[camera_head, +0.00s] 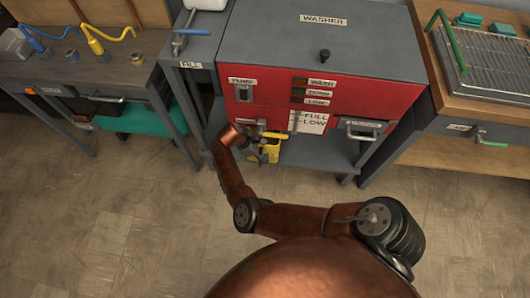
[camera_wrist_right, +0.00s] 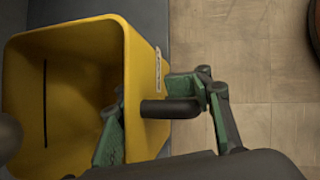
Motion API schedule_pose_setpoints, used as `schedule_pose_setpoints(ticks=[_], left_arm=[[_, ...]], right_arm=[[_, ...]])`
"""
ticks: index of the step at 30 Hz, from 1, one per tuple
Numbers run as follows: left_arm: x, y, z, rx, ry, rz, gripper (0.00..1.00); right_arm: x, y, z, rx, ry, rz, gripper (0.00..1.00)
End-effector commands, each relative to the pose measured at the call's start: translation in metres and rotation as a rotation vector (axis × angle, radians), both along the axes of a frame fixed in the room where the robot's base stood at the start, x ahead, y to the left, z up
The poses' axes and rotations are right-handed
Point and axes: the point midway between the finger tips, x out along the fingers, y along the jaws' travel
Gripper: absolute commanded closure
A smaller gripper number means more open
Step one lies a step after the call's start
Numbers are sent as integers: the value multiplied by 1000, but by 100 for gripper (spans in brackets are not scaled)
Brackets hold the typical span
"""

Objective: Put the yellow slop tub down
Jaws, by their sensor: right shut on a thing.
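The yellow slop tub (camera_head: 271,148) is under the front of the red and grey washer (camera_head: 325,65) in the head view, partly hidden by my right arm. My right gripper (camera_head: 254,146) is at its near left side. In the right wrist view the open-topped tub (camera_wrist_right: 75,35) fills the left. My right gripper (camera_wrist_right: 165,110) is shut on the tub's dark handle, with a green finger on either side of it. The tub looks empty apart from a dark line on its inner wall. Whether it touches the shelf below is unclear. My left gripper is not in view.
A grey lower shelf (camera_head: 310,154) runs under the washer between its legs. A workbench (camera_head: 75,65) with hoses stands at the left. A bench with a wire rack (camera_head: 490,60) stands at the right. The tiled floor (camera_head: 110,235) in front is clear.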

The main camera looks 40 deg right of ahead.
Motion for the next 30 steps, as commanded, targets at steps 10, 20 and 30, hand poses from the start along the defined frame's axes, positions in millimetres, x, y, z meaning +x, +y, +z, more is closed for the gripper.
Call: schedule_pose_setpoints(ticks=[10,20,30], left_arm=[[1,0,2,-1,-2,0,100],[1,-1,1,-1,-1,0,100],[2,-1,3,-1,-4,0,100]], right_arm=[[1,2,-3,0,-1,2,62],[2,3,-3,0,-1,4,41],[3,4,2,1,-2,4,41]])
